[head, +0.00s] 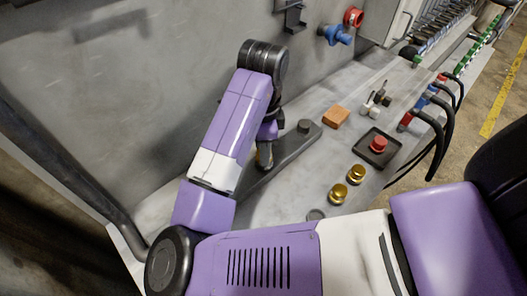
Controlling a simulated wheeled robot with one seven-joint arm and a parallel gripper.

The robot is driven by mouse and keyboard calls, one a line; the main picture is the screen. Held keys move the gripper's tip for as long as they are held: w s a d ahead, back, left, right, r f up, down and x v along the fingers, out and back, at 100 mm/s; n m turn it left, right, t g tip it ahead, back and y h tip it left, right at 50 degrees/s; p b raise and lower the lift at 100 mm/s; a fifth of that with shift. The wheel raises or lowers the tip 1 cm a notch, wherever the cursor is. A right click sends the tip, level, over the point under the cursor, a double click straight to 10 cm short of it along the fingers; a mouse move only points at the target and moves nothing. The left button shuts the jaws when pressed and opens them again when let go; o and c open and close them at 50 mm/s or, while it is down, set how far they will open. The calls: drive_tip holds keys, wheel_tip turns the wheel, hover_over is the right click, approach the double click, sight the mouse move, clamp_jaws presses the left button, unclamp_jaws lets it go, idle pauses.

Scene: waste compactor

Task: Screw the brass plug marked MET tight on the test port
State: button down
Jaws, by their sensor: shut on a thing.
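My gripper (265,158) points down over a dark grey bar (290,152) on the pale deck, partly hidden behind my purple arm. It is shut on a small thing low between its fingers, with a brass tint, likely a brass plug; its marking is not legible. The test port beneath it is hidden from this view, and I cannot tell how far the plug is seated. Two other brass plugs, one (356,173) behind the other (338,193), stand on the deck to the right; their markings are too small to read.
A dark grey knob (304,126) stands on the bar's far end. An orange block (336,116), a red button on a black tray (362,155) and small fittings (376,97) lie to the right. Black hoses (437,130) hang at the deck's right edge. A grey wall rises behind.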

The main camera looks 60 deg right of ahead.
drive_tip(key=shift+m, duration=0.4)
drive_tip(key=m+b, duration=0.2)
drive_tip(key=m, duration=0.1)
drive_tip(key=shift+w+f, duration=0.1)
drive_tip(key=shift+f, duration=0.05)
drive_tip(key=shift+m, duration=0.9)
drive_tip(key=m+b, duration=0.2)
drive_tip(key=m, duration=0.1)
drive_tip(key=shift+m+b, duration=0.5)
drive_tip(key=shift+m, duration=0.6)
